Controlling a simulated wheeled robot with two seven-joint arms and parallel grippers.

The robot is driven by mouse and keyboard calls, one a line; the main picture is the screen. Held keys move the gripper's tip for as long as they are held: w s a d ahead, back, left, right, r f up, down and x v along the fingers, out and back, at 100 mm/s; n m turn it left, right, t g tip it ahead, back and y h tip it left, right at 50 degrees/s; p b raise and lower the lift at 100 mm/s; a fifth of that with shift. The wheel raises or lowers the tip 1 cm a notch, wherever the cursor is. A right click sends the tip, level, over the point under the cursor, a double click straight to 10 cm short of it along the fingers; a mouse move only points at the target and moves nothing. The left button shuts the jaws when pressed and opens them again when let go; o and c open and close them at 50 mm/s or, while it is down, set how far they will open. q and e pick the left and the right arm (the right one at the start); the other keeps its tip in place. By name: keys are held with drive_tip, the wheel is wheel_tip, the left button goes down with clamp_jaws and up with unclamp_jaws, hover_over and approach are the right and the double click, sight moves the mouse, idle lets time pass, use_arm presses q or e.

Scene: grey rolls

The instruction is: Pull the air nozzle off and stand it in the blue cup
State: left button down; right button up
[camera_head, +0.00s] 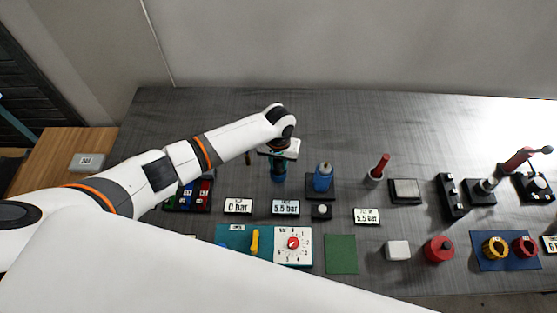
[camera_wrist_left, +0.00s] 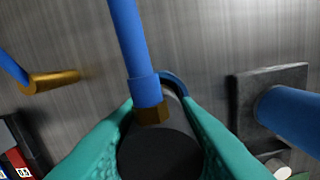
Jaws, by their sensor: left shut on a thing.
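My left gripper (camera_head: 279,160) has its teal fingers closed around a dark round-ended piece (camera_wrist_left: 160,155), which looks like the air nozzle. In the left wrist view a blue tube (camera_wrist_left: 125,40) with a collar and a brass hex fitting (camera_wrist_left: 152,114) lies across this piece; I cannot tell whether they are joined. A curved blue rim (camera_wrist_left: 175,80), perhaps the blue cup, shows behind the fingers. In the head view blue shows beneath the gripper, mostly hidden by it. A blue upright piece (camera_head: 323,177) stands on a dark square base to the right. My right gripper is out of view.
A second blue tube ends in brass (camera_wrist_left: 52,80) at the left. Displays read 0 bar (camera_head: 238,206), 5.5 bar (camera_head: 285,207) and 5.5 bar (camera_head: 367,216). A yellow lever (camera_head: 255,242) and white dial (camera_head: 293,245) are in front. The table's back is clear.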

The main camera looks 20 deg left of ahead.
use_arm(q)
drive_tip(key=shift+f+b, duration=0.3)
drive_tip(key=shift+f, duration=0.35)
drive_tip(key=c, duration=1)
unclamp_jaws()
wheel_tip(320, 180, up, 12)
drive_tip(key=shift+f+b, duration=0.1)
drive_tip(key=shift+b, duration=0.45)
